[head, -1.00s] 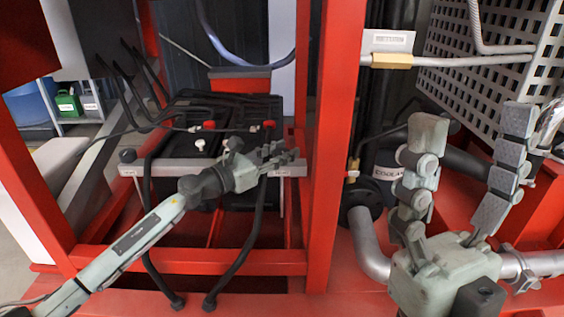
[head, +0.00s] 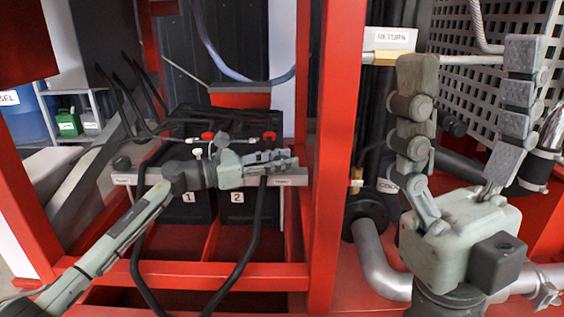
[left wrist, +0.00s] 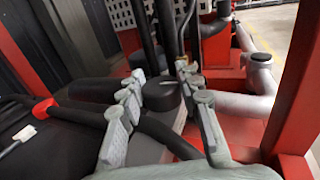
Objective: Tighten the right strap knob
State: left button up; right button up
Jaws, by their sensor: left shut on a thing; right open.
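The battery strap is a grey bar (head: 294,176) running across the front of two black batteries. Its left knob (head: 122,163) is black and stands free at the left end. The right strap knob shows in the left wrist view as a dark round knob (left wrist: 162,96) between the two fingers; in the head view my left gripper hides it. My left gripper (head: 282,162) lies level over the right part of the strap, its fingers shut around the knob; it also shows in the left wrist view (left wrist: 160,76). My right gripper (head: 470,68) is raised, open and empty.
A red frame post (head: 335,140) stands between my grippers, just right of the left fingers. Black hoses (head: 252,235) hang in front of the batteries. Grey pipes (head: 372,255) and a perforated guard (head: 465,80) are on the right.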

pick_arm(q)
jog(key=shift+f, duration=0.1)
jog(key=o, duration=1.2)
jog(key=v, duration=1.2)
jog(key=shift+a, duration=0.1)
jog(key=shift+s, duration=0.1)
